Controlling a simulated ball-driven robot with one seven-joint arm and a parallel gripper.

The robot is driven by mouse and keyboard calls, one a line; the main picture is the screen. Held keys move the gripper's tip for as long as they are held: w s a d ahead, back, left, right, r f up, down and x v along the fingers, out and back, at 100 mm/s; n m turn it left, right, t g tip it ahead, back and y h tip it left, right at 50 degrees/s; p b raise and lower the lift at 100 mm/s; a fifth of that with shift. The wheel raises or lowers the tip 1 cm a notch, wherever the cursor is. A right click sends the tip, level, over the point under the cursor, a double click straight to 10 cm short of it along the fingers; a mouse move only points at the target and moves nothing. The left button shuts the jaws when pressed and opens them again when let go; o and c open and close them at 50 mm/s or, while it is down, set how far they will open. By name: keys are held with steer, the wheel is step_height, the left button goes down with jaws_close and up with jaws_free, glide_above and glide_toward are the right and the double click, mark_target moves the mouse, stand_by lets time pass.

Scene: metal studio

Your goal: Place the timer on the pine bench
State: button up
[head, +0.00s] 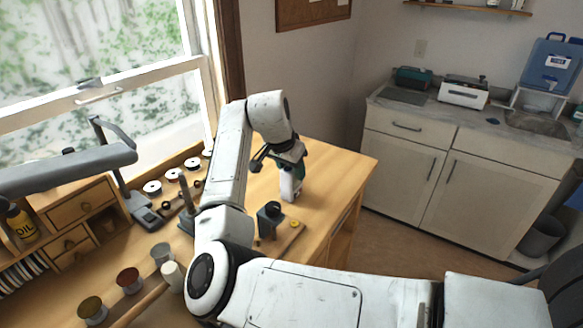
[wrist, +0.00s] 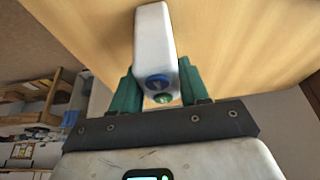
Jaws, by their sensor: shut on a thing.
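The timer (wrist: 153,40) is a white, rounded block with a blue button and a green button at its near end. My gripper (wrist: 157,85) has its green fingers shut on it, one on each side. In the head view the timer (head: 290,188) hangs upright below my gripper (head: 292,168), over the pine bench (head: 340,160). Its lower end is at or very close to the bench top; I cannot tell whether they touch. My arm hides part of the bench.
A small board with a dark block (head: 269,217) and a yellow piece lies near the timer. Spools, cups (head: 130,280), a drawer unit (head: 80,205) and a grey lamp (head: 70,170) crowd the bench's left. The bench's right end is clear. Grey cabinets (head: 470,165) stand beyond.

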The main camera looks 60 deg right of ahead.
steer(key=shift+f, duration=0.1)
steer(key=o, duration=1.1)
steer(key=b+v, duration=0.1)
steer(key=v, duration=1.1)
steer(key=shift+b, duration=0.4)
